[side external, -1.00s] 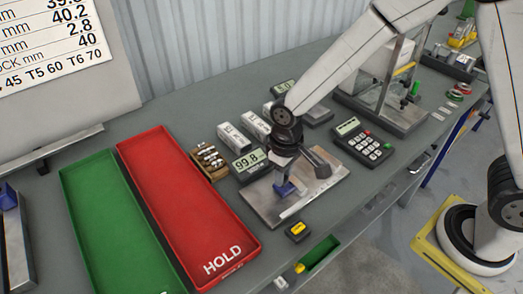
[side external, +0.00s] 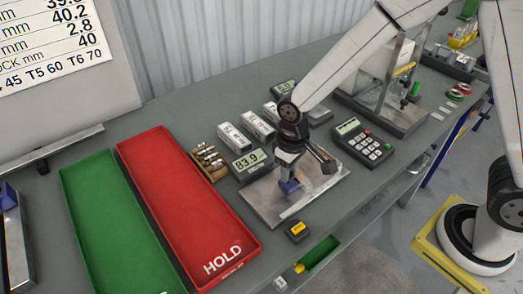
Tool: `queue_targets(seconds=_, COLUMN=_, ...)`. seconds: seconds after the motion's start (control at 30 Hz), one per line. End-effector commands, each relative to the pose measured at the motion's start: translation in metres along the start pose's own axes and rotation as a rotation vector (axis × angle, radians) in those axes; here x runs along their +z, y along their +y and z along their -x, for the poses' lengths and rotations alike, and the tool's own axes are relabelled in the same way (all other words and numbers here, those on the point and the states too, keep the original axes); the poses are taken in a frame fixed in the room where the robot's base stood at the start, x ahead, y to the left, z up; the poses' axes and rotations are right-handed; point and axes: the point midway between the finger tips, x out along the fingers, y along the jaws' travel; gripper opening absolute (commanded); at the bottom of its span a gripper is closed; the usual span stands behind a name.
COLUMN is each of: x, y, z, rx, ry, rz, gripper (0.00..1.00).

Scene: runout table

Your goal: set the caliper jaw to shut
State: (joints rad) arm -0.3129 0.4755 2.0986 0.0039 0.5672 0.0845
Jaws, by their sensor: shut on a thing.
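The caliper sits on a grey metal plate (side external: 262,201) near the front of the bench. Its blue jaw piece (side external: 290,187) stands upright over the plate. My gripper (side external: 289,177) is shut on the blue jaw from above, and its fingers hide the jaw's upper part. A display (side external: 249,161) at the plate's back left corner reads 83.9. I cannot make out the gap between the jaw faces from this view.
Left of the plate are a red HOLD tray (side external: 188,203), a green tray (side external: 115,232) and a small wooden rack (side external: 209,163). White boxes (side external: 258,126) stand behind it. A calculator-like keypad (side external: 364,142) stands to the right. A yellow-topped block (side external: 298,230) lies in front.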

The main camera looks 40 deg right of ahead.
Motion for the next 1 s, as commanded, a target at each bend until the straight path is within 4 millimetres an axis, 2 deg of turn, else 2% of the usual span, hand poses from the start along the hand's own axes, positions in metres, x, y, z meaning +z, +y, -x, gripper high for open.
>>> queue_targets(seconds=0.3, x=0.011, y=0.053, z=0.001, rx=0.003, ry=0.002, rz=-0.006, gripper=0.00)
queue_targets(seconds=0.5, x=0.017, y=0.078, z=0.000, rx=0.003, ry=0.001, rz=-0.004, gripper=0.00)
queue_targets(seconds=0.9, x=0.020, y=0.087, z=0.000, rx=0.005, ry=0.001, rz=0.000, gripper=0.00)
queue_targets(seconds=0.93, x=0.020, y=0.088, z=0.000, rx=0.005, ry=0.001, rz=0.000, gripper=0.37)
queue_targets(seconds=1.0, x=0.020, y=0.087, z=0.000, rx=0.005, ry=0.001, rz=0.000, gripper=0.59)
